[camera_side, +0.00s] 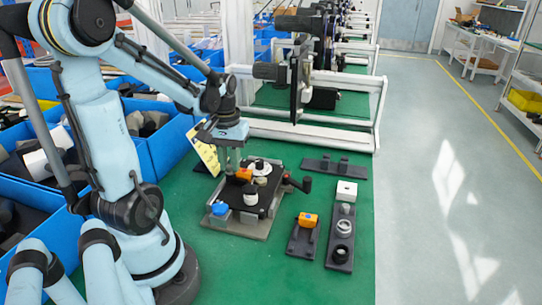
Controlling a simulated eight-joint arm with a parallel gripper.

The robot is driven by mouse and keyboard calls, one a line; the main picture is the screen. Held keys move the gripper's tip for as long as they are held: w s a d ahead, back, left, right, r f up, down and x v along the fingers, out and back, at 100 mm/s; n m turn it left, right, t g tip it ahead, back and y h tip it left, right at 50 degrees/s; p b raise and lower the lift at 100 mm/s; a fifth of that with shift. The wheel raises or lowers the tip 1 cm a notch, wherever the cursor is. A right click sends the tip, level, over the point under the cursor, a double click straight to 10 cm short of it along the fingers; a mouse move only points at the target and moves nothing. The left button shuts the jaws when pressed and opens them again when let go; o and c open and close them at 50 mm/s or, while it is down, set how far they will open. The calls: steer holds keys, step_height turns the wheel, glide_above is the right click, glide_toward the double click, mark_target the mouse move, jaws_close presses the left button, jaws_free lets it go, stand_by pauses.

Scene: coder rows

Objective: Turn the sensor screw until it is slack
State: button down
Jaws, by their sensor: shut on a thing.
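My gripper (232,168) points down over the left back part of a small black fixture on a grey base plate (233,227). Its fingers are shut at the orange sensor block (244,175). The sensor screw between the fingertips is too small and covered to make out, and its turn cannot be seen. The fixture also carries a white disc (260,168) at the back, a white-topped black cylinder (250,197), a blue knob (220,208) at the front left and a black crank handle (305,184) on the right.
To the right, a dark tray holds a second orange block (308,219). A longer dark tray holds a white cube (346,190), a ring (344,227) and a black ring (340,254). A dark bracket (335,167) lies behind. Blue bins (170,140) stand left; a white-framed machine (320,137) stands behind. The green front surface is clear.

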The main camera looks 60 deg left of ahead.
steer(key=n, duration=0.9)
steer(key=shift+n, duration=0.3)
steer(key=n, duration=0.5)
steer(key=shift+r+n, duration=0.1)
steer(key=shift+n, duration=0.3)
steer(key=n, duration=0.4)
steer(key=c, duration=1.1)
jaws_free()
